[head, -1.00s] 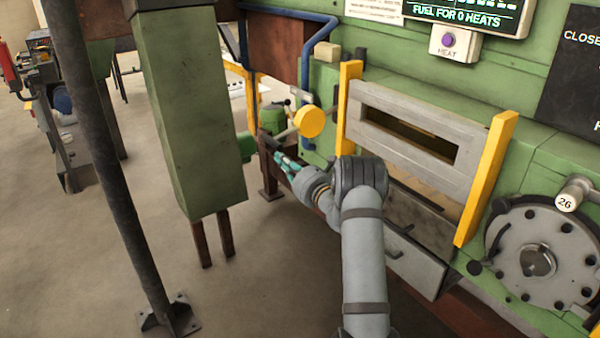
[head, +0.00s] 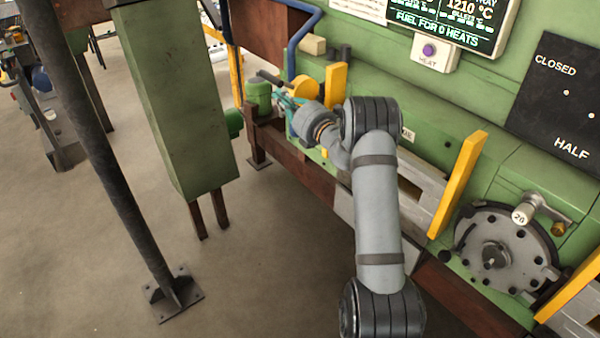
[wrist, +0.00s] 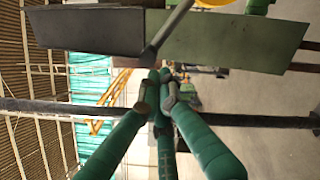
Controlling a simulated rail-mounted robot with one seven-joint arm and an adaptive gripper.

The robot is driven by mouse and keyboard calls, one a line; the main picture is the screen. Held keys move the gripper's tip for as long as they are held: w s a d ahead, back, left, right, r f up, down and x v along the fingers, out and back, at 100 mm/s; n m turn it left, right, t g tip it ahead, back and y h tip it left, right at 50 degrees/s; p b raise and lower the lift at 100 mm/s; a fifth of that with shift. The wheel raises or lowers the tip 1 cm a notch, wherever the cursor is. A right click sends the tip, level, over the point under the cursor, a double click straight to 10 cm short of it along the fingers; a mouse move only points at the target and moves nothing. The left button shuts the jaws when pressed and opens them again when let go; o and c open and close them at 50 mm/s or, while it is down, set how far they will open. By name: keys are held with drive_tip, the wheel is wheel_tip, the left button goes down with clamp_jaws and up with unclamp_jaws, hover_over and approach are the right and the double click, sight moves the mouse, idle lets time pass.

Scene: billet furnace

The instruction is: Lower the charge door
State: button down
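The charge door (head: 424,208) is a grey panel with a dark slot, largely hidden behind my arm in the head view. Its visible part sits low against the right yellow guide (head: 458,185). A yellow round weight (head: 304,90) and a dark lever end (head: 268,77) show left of the left yellow guide (head: 336,85). My gripper (head: 284,102), with teal fingers, is beside the lever. In the wrist view its fingertips (wrist: 160,88) are bunched together, close to the end of a grey lever rod (wrist: 168,36). I cannot tell whether they touch it. I see nothing held.
A green box column (head: 175,100) and a dark slanted post (head: 100,160) stand left of my arm. A round grey plate with a crank (head: 495,255) is at right. A temperature display (head: 440,20) and purple heat button (head: 429,50) are above. Floor (head: 260,270) at front is clear.

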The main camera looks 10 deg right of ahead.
drive_tip(key=shift+w+d+r+p, duration=0.15)
drive_tip(key=shift+r+p, duration=0.15)
drive_tip(key=shift+r, duration=0.55)
drive_tip(key=shift+f, duration=0.15)
drive_tip(key=s+d+f+b, duration=0.2)
drive_tip(key=s+b, duration=0.5)
drive_tip(key=s, duration=0.4)
drive_tip(key=shift+s+f+b, duration=0.15)
drive_tip(key=shift+f+b, duration=0.1)
drive_tip(key=shift+b, duration=0.15)
